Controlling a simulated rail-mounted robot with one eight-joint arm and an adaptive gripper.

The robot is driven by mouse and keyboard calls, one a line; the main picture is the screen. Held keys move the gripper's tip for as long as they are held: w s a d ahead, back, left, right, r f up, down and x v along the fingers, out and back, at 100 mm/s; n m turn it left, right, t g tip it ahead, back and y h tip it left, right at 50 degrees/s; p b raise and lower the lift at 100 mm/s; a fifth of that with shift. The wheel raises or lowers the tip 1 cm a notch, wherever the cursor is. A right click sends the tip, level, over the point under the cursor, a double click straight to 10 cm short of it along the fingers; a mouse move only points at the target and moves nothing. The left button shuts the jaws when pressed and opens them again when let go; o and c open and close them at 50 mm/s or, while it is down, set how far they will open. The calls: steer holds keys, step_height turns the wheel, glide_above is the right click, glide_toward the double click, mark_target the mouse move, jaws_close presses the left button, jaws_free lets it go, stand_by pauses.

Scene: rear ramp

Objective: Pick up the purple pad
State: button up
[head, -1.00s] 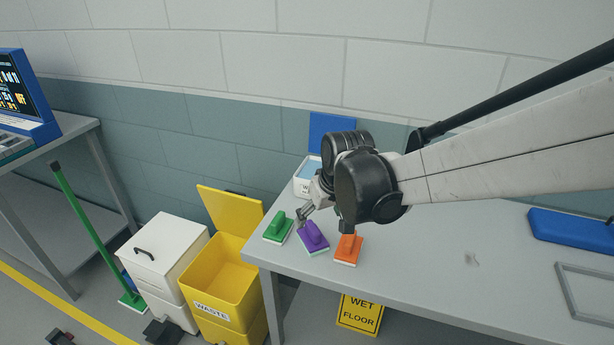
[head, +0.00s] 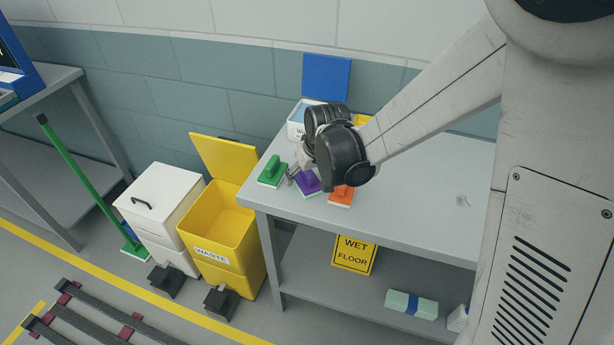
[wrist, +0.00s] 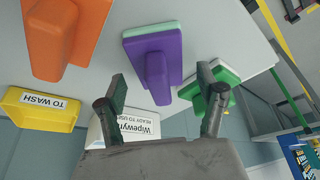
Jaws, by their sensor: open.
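The purple pad (head: 307,184), a flat block with a raised grip and a pale green underside, lies on the grey table near its left front corner. It lies between a green pad (head: 272,170) and an orange pad (head: 341,195). My gripper (head: 292,174) is open and close to the purple pad's left side; my dark wrist partly covers the area. In the wrist view my gripper (wrist: 163,92) has two spread fingers with nothing between them. The purple pad (wrist: 153,60) shows just beyond the fingers, its grip pointing between them. The green pad (wrist: 218,82) is partly hidden behind one finger.
A white wipes tub (head: 297,120) with a raised blue lid and a yellow "TO WASH" bin (wrist: 40,108) stand behind the pads. An open yellow waste bin (head: 235,245) and a white bin (head: 160,205) stand left of the table. The tabletop (head: 430,190) right of the pads is mostly clear.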

steer(key=shift+x, duration=0.75)
steer(key=c, duration=1.4)
steer(key=shift+o, duration=0.2)
steer(key=shift+r, duration=0.1)
steer(key=shift+r, duration=0.6)
step_height(320, 180, up, 2)
steer(key=shift+r, duration=0.25)
steer(key=s+a+r, duration=0.7)
steer(key=a, duration=0.2)
steer(key=shift+a, duration=0.15)
